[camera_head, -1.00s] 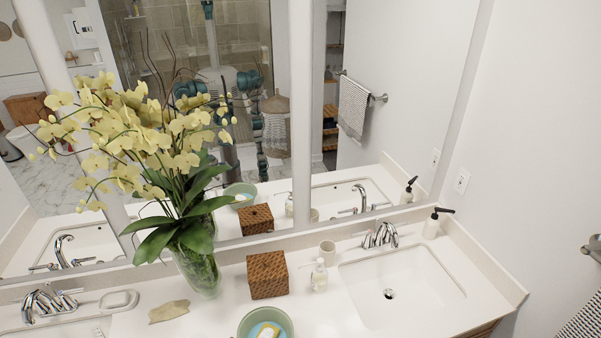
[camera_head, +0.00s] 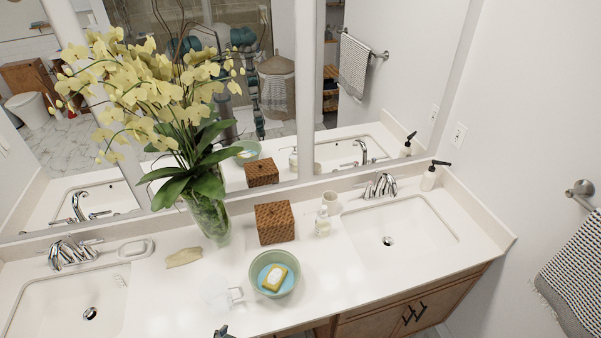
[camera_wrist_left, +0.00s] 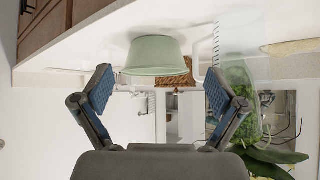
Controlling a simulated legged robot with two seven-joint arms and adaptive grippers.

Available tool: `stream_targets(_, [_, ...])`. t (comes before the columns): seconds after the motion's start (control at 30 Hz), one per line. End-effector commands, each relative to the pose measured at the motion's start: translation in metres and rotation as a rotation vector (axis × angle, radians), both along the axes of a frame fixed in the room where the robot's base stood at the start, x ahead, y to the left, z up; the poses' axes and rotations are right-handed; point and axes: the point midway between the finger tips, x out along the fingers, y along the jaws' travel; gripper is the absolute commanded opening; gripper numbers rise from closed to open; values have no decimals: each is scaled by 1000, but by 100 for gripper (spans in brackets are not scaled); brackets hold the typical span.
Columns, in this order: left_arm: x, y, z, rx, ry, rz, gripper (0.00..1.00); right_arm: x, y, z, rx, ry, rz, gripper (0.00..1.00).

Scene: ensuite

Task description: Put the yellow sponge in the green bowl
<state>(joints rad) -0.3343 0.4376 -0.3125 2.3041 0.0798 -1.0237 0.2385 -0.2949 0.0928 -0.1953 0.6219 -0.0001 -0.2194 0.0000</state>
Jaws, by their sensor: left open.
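The green bowl (camera_head: 254,276) stands on the white counter near the front edge, left of the right sink. The yellow sponge (camera_head: 275,278) lies inside it, on something light blue, with a whitish patch on top. My left gripper (camera_head: 222,332) shows only as a small dark tip at the bottom edge of the head view, in front of and left of the bowl. In the left wrist view, which looks upside down, the gripper (camera_wrist_left: 158,78) is open and empty. The bowl (camera_wrist_left: 155,55) appears ahead between its fingers, and the sponge is hidden there. My right gripper is not in view.
A clear glass mug (camera_head: 215,293) stands just left of the bowl. Behind are a brown woven box (camera_head: 274,222), a soap bottle (camera_head: 323,222) and a vase of yellow orchids (camera_head: 209,217). Sinks lie left (camera_head: 60,305) and right (camera_head: 425,225). A beige stone-like piece (camera_head: 184,257) lies left.

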Motion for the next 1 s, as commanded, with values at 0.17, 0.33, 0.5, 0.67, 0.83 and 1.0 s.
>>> stream_targets(0.17, [-43, 18, -16, 46, 161, 72, 96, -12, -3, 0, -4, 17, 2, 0])
stream_targets(0.33, [-92, 28, -26, 91, 337, 131, 96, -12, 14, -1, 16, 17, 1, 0])
stream_targets(0.5, [-143, 34, -32, 122, 516, 176, 96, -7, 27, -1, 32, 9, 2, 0])
stream_targets(0.67, [-129, 31, -93, 133, 525, 166, 96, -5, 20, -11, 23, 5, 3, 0])
stream_targets(0.83, [-125, 36, -159, 132, 547, 161, 96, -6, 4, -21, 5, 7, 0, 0])
stream_targets(1.0, [-131, 40, -245, 134, 577, 156, 96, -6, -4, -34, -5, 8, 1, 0])
